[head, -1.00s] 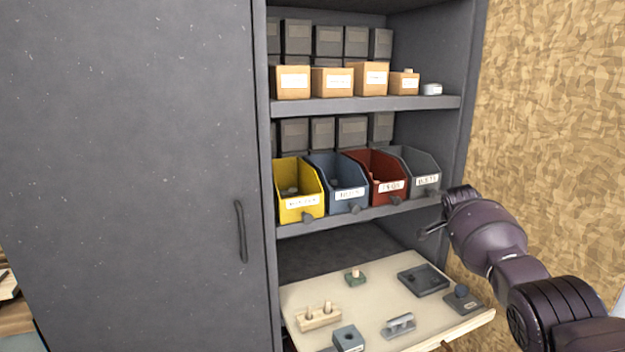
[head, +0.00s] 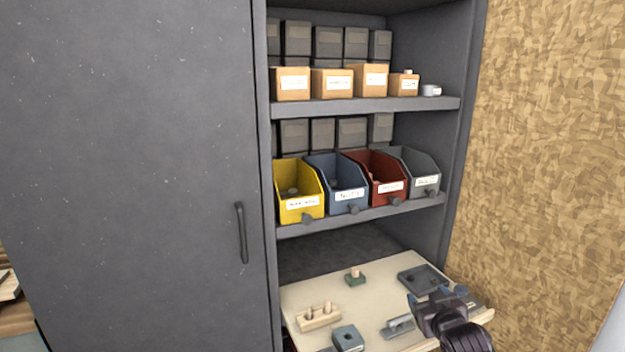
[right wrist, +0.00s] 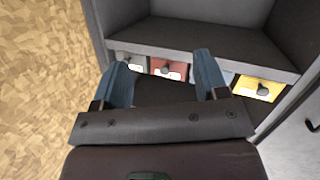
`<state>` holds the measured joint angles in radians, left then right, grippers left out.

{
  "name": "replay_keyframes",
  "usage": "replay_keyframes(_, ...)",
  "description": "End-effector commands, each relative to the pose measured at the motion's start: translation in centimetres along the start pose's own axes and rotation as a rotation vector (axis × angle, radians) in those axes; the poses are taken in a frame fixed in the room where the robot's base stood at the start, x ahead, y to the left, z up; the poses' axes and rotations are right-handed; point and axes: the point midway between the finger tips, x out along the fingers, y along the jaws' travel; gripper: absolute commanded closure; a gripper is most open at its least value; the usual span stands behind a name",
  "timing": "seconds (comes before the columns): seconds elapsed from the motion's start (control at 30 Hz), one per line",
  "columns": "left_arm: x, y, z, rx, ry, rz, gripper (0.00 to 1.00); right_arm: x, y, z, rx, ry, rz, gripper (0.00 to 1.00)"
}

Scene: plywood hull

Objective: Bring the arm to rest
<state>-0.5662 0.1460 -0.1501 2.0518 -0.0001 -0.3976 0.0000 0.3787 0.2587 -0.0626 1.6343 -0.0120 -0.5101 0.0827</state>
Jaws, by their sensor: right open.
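My right gripper (head: 438,298) is over the right front part of the pull-out board in the head view, and it hides part of what stands there. In the right wrist view its two blue fingers (right wrist: 163,78) are spread apart with nothing between them. The gripper points toward the cabinet, below the shelf of coloured bins. My left gripper is in neither view.
The pale board (head: 375,300) holds a peg block (head: 318,317), a grey block (head: 347,339), a green peg base (head: 355,278) and a dark tray (head: 421,279). Above are yellow (head: 298,205), blue, red and grey bins. A closed cabinet door (head: 140,170) stands left.

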Motion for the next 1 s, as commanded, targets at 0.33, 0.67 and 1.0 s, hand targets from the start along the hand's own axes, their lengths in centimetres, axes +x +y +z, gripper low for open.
replay_keyframes(0.33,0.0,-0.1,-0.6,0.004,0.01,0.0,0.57,-11.5,-3.4,6.9,-0.012,0.018,-0.044,0.33)
replay_keyframes(0.67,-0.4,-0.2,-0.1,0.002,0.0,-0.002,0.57,-22.5,-5.2,14.5,0.068,-0.122,-0.044,0.33)
replay_keyframes(1.0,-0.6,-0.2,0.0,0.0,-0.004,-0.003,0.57,-32.4,-6.2,23.6,0.12,-0.354,-0.019,0.33)
